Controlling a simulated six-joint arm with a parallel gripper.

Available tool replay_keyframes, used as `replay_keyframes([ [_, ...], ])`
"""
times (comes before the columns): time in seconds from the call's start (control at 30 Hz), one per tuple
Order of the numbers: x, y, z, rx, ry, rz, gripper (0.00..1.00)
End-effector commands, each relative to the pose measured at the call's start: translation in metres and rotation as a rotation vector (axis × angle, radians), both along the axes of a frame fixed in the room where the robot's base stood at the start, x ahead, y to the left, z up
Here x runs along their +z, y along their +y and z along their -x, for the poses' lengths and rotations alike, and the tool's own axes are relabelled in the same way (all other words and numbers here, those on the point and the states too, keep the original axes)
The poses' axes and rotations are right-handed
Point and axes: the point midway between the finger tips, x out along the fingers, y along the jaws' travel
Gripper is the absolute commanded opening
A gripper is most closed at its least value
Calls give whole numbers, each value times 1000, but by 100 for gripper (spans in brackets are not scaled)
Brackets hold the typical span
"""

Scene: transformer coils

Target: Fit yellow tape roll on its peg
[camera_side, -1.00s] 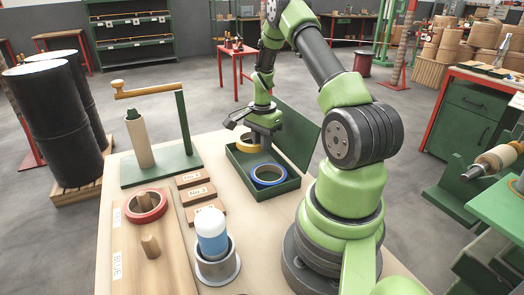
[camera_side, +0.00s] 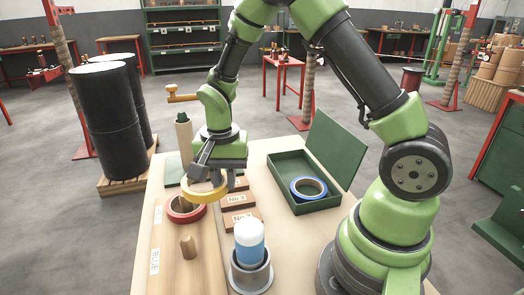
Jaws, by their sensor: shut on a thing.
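My gripper (camera_side: 218,178) is shut on the yellow tape roll (camera_side: 204,197) and holds it above the left part of the bench. The roll is close to the red tape roll (camera_side: 184,217), which sits around a wooden peg on the long wooden board (camera_side: 173,268). In the picture the yellow roll overlaps the red roll's upper right edge; I cannot tell the height between them. The yellow roll's own peg cannot be made out; my gripper and the roll cover that part of the board. The bare peg (camera_side: 188,246) in front stands by the BLUE label (camera_side: 155,262).
A blue tape roll (camera_side: 308,183) lies in the open green box (camera_side: 318,206) to the right. Numbered wooden blocks (camera_side: 239,200) lie beside the board. A blue-and-white bottle (camera_side: 249,240) stands in a grey cup (camera_side: 251,277). A green stand with a wooden post (camera_side: 184,140) is behind my gripper.

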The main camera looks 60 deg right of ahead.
Motion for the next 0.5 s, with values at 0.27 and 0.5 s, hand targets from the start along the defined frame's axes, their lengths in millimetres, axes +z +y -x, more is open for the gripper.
replay_keyframes([
  [0.27,2,113,45,431,0,0,0],
  [0.5,2,155,82,645,0,1,0],
])
